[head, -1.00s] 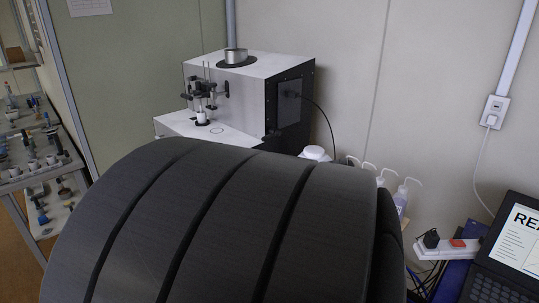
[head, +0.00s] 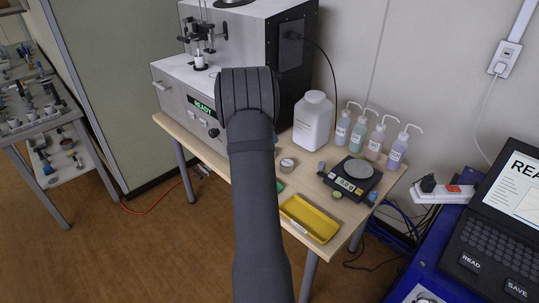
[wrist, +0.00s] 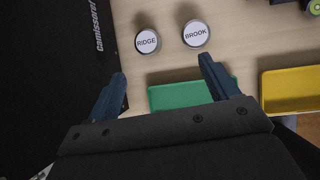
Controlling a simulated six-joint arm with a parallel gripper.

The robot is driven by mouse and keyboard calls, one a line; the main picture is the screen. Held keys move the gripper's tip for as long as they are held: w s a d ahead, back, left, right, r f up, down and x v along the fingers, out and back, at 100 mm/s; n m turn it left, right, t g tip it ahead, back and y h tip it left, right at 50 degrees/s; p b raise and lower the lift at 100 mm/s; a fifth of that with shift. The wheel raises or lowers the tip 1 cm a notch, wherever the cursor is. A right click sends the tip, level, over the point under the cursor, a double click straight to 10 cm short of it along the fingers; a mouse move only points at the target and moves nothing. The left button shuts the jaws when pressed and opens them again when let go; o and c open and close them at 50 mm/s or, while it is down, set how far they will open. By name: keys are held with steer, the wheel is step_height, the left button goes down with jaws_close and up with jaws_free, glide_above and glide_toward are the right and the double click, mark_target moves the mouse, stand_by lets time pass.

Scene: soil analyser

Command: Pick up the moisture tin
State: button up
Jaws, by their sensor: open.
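Two small round tins with white lids stand on the wooden bench in the wrist view. The left one is the RIDGE tin (wrist: 147,41) and the right one is the BROOK tin (wrist: 195,33). One tin (head: 287,165) shows in the head view, right of my arm; its label is too small to read there. My gripper (wrist: 163,70) is open and empty. Its blue fingers are spread wide, with the tins beyond the fingertips. In the head view my arm hides the gripper and part of the bench.
A green tray (wrist: 180,96) and a yellow tray (head: 312,218) lie near the bench's front edge. The analyser (head: 180,92) stands at the back left. A white jar (head: 312,122), several wash bottles (head: 376,138) and a scale (head: 351,177) stand to the right.

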steer(key=shift+n, duration=0.9)
steer(key=w+f, duration=0.2)
steer(key=f, duration=0.2)
steer(key=w+f, duration=0.2)
steer(key=f, duration=0.2)
steer(key=w+f, duration=0.2)
steer(key=f, duration=0.2)
steer(key=shift+w, duration=0.35)
steer(key=shift+x, duration=3.1)
steer(key=shift+w, duration=0.15)
steer(key=shift+r, duration=0.1)
steer(key=c, duration=1.1)
